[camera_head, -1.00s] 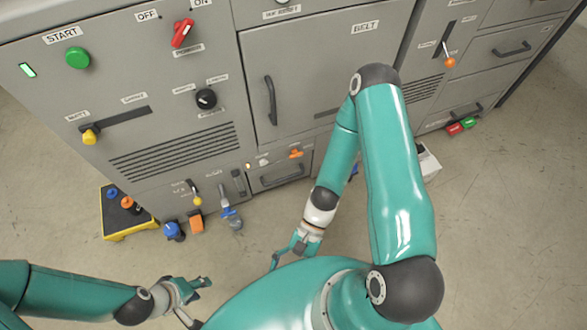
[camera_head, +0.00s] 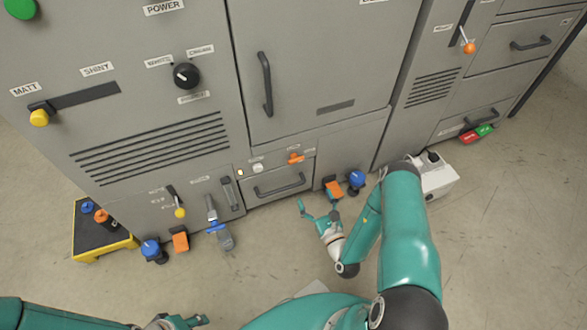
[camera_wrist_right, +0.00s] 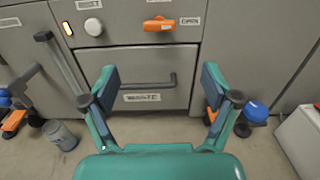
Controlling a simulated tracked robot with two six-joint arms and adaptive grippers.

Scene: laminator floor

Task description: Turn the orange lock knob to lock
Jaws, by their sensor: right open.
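The orange lock knob (camera_head: 295,158) is on the grey machine front, above a low drawer (camera_head: 280,186) with a dark handle. In the right wrist view the orange knob (camera_wrist_right: 158,23) lies roughly horizontal near the top, beside a small label on its right. My right gripper (camera_head: 318,210) is open and empty, apart from the knob, in front of and below it. In the wrist view its two fingers (camera_wrist_right: 160,82) frame the drawer handle, with the knob above them. My left gripper (camera_head: 188,322) is at the bottom edge, partly cut off.
A white round knob (camera_wrist_right: 93,27) and a lit indicator (camera_wrist_right: 67,28) are left of the orange knob. Open floor lies in front.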

